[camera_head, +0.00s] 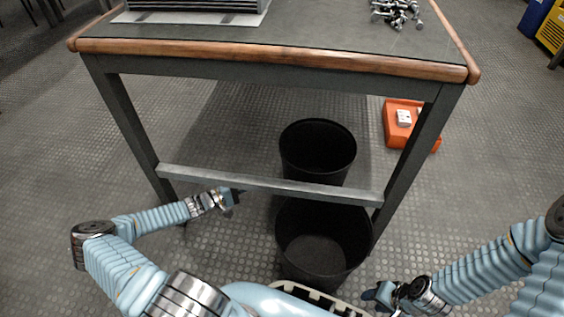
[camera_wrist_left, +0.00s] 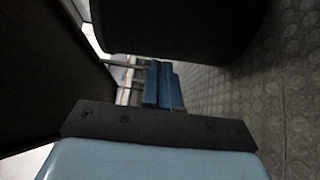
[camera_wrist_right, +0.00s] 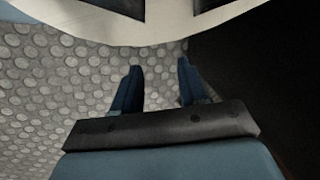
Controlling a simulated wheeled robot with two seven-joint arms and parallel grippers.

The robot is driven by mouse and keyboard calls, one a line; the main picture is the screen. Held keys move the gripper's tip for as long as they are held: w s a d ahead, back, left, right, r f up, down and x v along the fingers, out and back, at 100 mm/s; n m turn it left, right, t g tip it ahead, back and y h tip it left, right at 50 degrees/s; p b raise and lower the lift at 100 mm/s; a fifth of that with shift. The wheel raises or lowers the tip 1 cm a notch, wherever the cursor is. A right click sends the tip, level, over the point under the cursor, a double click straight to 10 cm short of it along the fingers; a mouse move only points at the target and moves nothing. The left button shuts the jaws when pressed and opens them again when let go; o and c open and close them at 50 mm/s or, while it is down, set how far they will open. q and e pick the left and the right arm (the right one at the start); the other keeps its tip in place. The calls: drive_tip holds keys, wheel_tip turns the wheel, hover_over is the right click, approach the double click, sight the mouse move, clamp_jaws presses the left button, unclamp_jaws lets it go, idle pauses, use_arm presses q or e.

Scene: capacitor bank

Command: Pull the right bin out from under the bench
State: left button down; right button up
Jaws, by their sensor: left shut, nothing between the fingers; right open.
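Two round black bins stand one behind the other in the head view. The far bin (camera_head: 318,150) is under the bench (camera_head: 270,54), behind its low crossbar. I cannot tell which is the right bin. My left gripper (camera_head: 236,198) is shut and empty, left of the bins by the crossbar; its blue fingers show in the left wrist view (camera_wrist_left: 163,85). My right gripper (camera_head: 372,293) is open and empty, low beside the near bin, whose dark wall (camera_wrist_right: 245,60) shows in the right wrist view.
The bench legs (camera_head: 412,150) and the low crossbar (camera_head: 270,183) frame the bins. An orange tray (camera_head: 408,140) with small white items lies on the floor beyond the right leg. The cream edge of my own base is close to the near bin.

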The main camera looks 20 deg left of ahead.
use_arm(q)
drive_tip(key=w+a+b+x, duration=0.1)
drive_tip(key=b+x, duration=0.1)
drive_tip(key=x, duration=0.7)
drive_tip(key=shift+w+r, duration=0.2)
drive_tip(key=shift+r, duration=0.05)
use_arm(e)
drive_tip(key=shift+w+f, duration=0.25)
drive_tip(key=shift+f, duration=0.3)
drive_tip(key=shift+w+f, duration=0.25)
drive_tip(key=shift+f, duration=0.25)
